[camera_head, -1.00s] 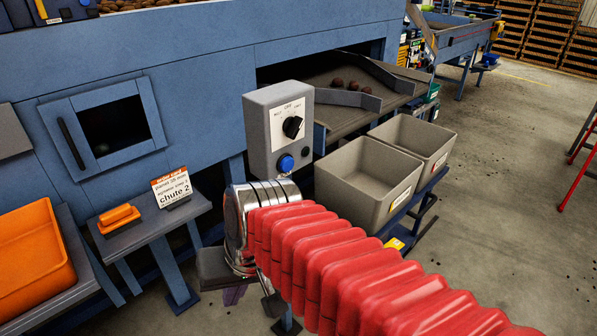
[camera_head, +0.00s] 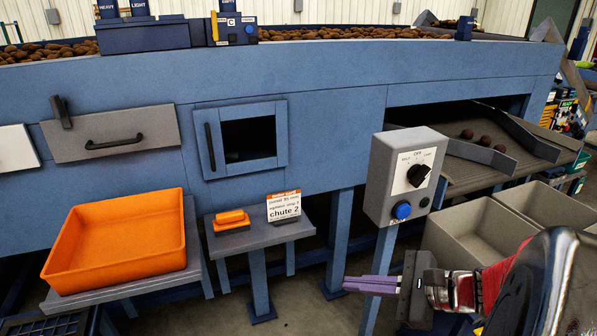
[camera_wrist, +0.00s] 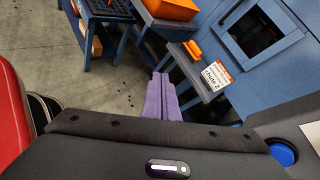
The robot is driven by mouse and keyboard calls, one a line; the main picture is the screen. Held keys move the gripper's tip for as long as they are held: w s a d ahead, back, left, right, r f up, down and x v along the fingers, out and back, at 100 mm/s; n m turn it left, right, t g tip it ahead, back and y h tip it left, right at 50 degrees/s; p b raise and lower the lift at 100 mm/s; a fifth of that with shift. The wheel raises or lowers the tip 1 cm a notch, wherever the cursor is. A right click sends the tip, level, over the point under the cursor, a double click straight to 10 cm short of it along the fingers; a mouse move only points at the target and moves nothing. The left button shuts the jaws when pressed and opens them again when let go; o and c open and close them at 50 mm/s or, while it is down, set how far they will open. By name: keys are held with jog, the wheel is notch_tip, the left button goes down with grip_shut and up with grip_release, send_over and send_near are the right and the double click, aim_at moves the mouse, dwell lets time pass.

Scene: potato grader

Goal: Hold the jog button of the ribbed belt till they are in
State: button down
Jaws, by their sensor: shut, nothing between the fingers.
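A grey control box (camera_head: 405,176) on a blue post carries a black rotary switch (camera_head: 418,175) and a round blue button (camera_head: 401,210). The blue button also shows at the lower right of the wrist view (camera_wrist: 283,151). My gripper (camera_head: 349,284) has purple fingers, closed together and empty, pointing left below the box and apart from the button. The fingers also show in the wrist view (camera_wrist: 161,78). A dark belt (camera_head: 480,171) right of the box carries a few potatoes (camera_head: 483,139) between angled guides. I cannot make out ribs on it.
Two grey bins (camera_head: 468,222) stand below the belt's end, close to my arm. An orange tray (camera_head: 120,243) sits on a stand at left. A small table (camera_head: 260,236) holds an orange object (camera_head: 231,219) and a "chute 2" card (camera_head: 284,206). Bare floor lies below.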

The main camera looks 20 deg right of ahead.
aim_at(405, 213)
jog(key=s+d+r+m+t+h, duration=0.1)
jog(key=d+m+t+h, duration=0.3)
jog(key=d, duration=0.6)
jog(key=s+d+r+m+t+h, duration=0.1)
jog(key=s+d+m+t+h, duration=0.2)
jog(key=d+m, duration=0.5)
jog(key=d+t, duration=0.1)
jog(key=d, duration=0.1)
jog(key=shift+d+r+m+h, duration=0.35)
jog(key=shift+r+m+h, duration=0.05)
jog(key=shift+w+a, duration=0.2)
jog(key=shift+w, duration=6.8)
